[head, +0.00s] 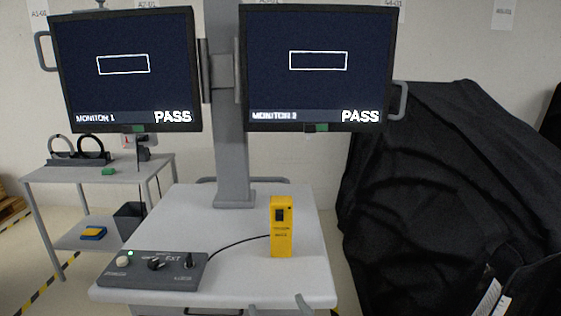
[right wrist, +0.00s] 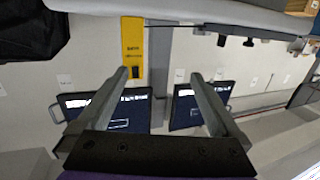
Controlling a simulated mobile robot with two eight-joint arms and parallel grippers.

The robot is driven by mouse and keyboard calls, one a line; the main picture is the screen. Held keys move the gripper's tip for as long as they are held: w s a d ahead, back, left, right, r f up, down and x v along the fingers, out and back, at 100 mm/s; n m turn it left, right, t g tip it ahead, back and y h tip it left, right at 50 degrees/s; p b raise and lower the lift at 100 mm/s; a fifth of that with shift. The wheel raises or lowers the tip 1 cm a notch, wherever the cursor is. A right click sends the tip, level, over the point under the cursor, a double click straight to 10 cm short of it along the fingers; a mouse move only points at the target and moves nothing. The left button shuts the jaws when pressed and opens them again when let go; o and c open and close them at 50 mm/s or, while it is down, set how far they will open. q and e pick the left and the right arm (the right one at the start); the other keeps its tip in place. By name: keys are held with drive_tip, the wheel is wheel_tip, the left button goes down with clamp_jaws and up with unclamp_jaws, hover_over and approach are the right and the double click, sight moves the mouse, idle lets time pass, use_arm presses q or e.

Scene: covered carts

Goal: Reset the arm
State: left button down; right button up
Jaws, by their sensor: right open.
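My right gripper (head: 286,306) shows only as two grey fingertips at the bottom edge of the head view, by the front edge of the cart top (head: 240,215). In the right wrist view, which is upside down, its fingers (right wrist: 159,75) are spread apart with nothing between them. A yellow device (head: 281,228) stands upright on the cart, beyond the fingertips and apart from them. It also shows in the right wrist view (right wrist: 132,40). My left gripper is not in view.
A grey control box (head: 152,270) sits at the cart's front left, with a black cable toward the yellow device. Two monitors, left (head: 125,75) and right (head: 318,70), read PASS above. A black-covered cart (head: 430,170) stands right, a side table (head: 100,172) left.

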drive_tip(key=s+d+f+m+g+h, duration=0.25)
drive_tip(key=s+d+f+g, duration=0.35)
drive_tip(key=s+d+f, duration=0.5)
drive_tip(key=s+d+f+m+g+h, duration=0.1)
drive_tip(key=s+d+f+g+h, duration=0.2)
drive_tip(key=s+d+f+g, duration=0.75)
use_arm(q)
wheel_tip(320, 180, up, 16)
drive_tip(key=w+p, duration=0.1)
drive_tip(key=p, duration=1.3)
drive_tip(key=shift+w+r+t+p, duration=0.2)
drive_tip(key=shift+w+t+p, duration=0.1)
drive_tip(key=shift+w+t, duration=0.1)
use_arm(e)
drive_tip(key=w+a+r+t, duration=0.1)
drive_tip(key=w+r+t, duration=0.1)
drive_tip(key=r, duration=0.4)
drive_tip(key=w+a+r+t, duration=0.2)
drive_tip(key=r+t, duration=0.1)
drive_tip(key=r, duration=0.4)
drive_tip(key=shift+w+a, duration=0.3)
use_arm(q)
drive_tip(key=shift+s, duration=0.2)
use_arm(e)
drive_tip(key=shift+s+n+t+y, duration=0.15)
drive_tip(key=shift+n+t+y, duration=0.1)
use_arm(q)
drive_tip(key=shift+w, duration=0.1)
